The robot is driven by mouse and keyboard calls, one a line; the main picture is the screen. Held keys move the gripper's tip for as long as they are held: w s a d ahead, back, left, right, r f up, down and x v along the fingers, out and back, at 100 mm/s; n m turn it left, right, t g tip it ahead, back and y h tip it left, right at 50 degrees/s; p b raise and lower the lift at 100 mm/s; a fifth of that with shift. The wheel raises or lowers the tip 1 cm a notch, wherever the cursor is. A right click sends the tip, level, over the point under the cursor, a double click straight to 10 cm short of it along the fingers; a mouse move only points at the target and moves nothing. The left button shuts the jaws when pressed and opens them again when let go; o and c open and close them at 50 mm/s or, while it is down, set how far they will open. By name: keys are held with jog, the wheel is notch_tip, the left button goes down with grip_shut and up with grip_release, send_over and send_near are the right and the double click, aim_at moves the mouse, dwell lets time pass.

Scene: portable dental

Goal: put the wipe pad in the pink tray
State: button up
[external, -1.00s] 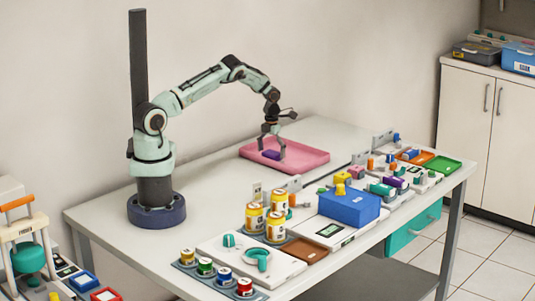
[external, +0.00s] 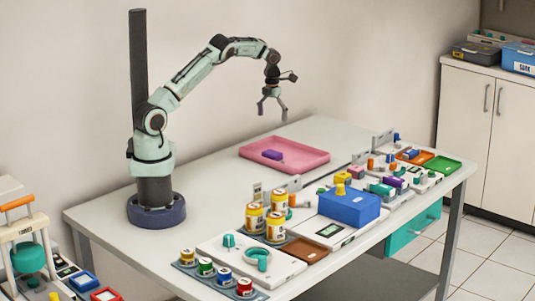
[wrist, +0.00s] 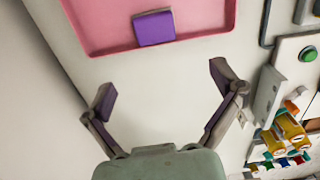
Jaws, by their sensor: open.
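The wipe pad is a small purple block (external: 272,155) lying in the pink tray (external: 310,160), toward its left part in the external view. In the wrist view the purple block (wrist: 154,28) lies inside the pink tray (wrist: 100,30), by the tray's near wall. My gripper (external: 272,112) is raised above the tray, clear of it, with its fingers spread. In the wrist view my gripper (wrist: 162,95) is open, with nothing between the fingers.
A blue box (external: 349,206), yellow-banded jars (external: 254,217) and several small coloured items stand along the table's front side. A green tray (external: 442,164) lies at the right end. The table between my base and the pink tray is clear.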

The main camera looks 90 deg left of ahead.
jog(key=w+d+r+n+t, duration=0.1)
jog(key=d+r+n, duration=0.85)
jog(key=d, duration=0.35)
jog(key=s+d+r+n+h, duration=0.1)
jog(key=s+d+r+n, duration=0.15)
jog(key=d, duration=0.35)
jog(key=s+d+r+n, duration=0.1)
jog(key=s+d+n, duration=0.25)
jog(key=d, duration=0.25)
jog(key=s+d+f+n+y, duration=0.1)
jog(key=s+d+n, duration=0.3)
jog(key=s+n, duration=0.2)
jog(key=s+d+f+n+g, duration=0.1)
jog(key=s+d+n, duration=0.4)
jog(key=s, duration=0.5)
jog(key=shift+s+f+n+y, duration=0.35)
jog(key=shift+n+y, duration=0.05)
jog(key=shift+n, duration=0.05)
